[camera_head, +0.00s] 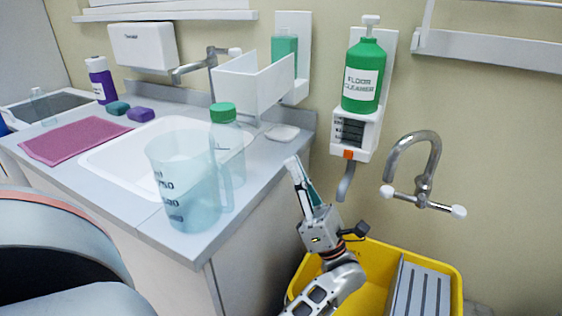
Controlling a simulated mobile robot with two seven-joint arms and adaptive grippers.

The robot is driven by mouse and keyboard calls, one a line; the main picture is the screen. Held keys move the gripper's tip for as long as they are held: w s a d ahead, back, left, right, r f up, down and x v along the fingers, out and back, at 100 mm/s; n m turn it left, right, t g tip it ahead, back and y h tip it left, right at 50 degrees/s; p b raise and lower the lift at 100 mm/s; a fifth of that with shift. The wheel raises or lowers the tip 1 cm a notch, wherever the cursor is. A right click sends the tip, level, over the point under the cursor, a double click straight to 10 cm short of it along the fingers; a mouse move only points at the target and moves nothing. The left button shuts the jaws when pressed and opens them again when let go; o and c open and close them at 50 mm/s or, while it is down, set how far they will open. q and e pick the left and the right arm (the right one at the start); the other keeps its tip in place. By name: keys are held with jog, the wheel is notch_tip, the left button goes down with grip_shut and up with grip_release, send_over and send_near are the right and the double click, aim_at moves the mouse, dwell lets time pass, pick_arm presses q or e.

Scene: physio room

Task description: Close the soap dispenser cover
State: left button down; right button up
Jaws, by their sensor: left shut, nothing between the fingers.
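The soap dispenser is on the wall at the back of the counter, with a white backplate (293,22) and a green soap container (284,48) showing. Its white cover (243,85) stands open, swung out to the left and forward of the backplate, over the counter's back corner. My left gripper (293,163) is shut and empty, pointing up. In the picture it is below and right of the cover, just right of the counter edge and apart from the cover. My right gripper is not in view.
A clear jug (185,190) and a green-capped bottle (223,112) stand near the counter's right edge. A floor cleaner dispenser (364,75) and a wall tap (413,140) are to the right. A yellow bucket (450,280) is below.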

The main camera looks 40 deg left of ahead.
pick_arm(q)
notch_tip(320, 180, down, 4)
jog(key=a+n+g+h+b, duration=0.1)
jog(key=n+g, duration=0.3)
jog(key=shift+n+g+h, duration=0.5)
jog(key=shift+n+g, duration=0.1)
jog(key=shift+n, duration=0.1)
jog(key=x, duration=0.3)
jog(key=p+x, duration=0.1)
jog(key=x, duration=0.2)
jog(key=p+x, duration=0.1)
jog(key=x, duration=0.2)
jog(key=shift+s+a+r, duration=0.1)
jog(key=shift+s+r, duration=0.1)
jog(key=shift+s, duration=0.15)
jog(key=shift+a+r+t, duration=0.3)
jog(key=shift+a+r, duration=0.05)
jog(key=shift+a, duration=0.1)
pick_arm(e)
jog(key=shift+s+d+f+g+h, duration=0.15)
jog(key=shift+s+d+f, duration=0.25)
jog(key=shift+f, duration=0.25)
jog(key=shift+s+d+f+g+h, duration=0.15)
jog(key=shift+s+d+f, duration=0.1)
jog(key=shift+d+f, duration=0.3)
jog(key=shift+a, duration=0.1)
